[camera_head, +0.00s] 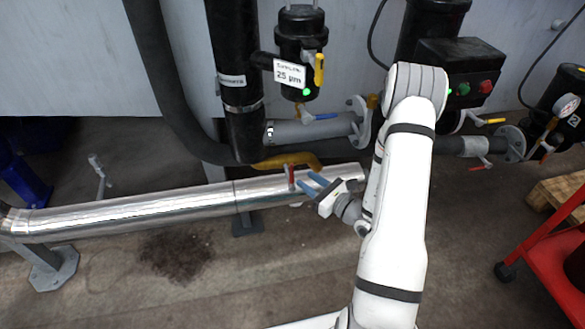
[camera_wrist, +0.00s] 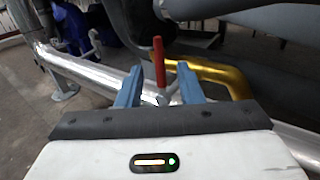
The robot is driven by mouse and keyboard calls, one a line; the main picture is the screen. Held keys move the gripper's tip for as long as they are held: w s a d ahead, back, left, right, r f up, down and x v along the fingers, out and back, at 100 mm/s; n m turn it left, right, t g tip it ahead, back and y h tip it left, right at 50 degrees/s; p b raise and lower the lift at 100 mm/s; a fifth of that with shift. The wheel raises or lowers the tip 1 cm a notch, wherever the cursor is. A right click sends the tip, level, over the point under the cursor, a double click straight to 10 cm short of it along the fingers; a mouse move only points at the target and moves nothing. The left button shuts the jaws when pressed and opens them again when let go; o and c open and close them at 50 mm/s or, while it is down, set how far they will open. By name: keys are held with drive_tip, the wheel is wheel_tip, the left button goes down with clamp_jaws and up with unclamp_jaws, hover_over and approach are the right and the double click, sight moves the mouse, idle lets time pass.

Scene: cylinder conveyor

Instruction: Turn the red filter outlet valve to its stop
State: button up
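The red valve handle (camera_head: 291,176) stands up at the silver pipe, left of the pipe's right end in the head view. In the wrist view the red handle (camera_wrist: 158,62) is upright on a metal stem and shows between my two blue fingers. My gripper (camera_head: 307,184) is open, with its fingers pointing left toward the handle. In the wrist view my gripper (camera_wrist: 158,84) has a finger on each side of the handle's line, with visible gaps. I cannot tell whether either finger touches it.
A yellow pipe (camera_head: 287,160) bends close behind the handle. The silver pipe (camera_head: 140,211) runs left to a foot stand. A black filter housing (camera_head: 300,40) labelled 25 µm and a thick black vertical pipe (camera_head: 236,120) are above. A red cart (camera_head: 560,260) stands at the right.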

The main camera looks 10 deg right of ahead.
sight(292, 170)
drive_tip(key=b+x, duration=0.1)
drive_tip(key=x, duration=0.6)
drive_tip(key=shift+a+b, duration=0.15)
drive_tip(key=shift+b, duration=0.15)
clamp_jaws()
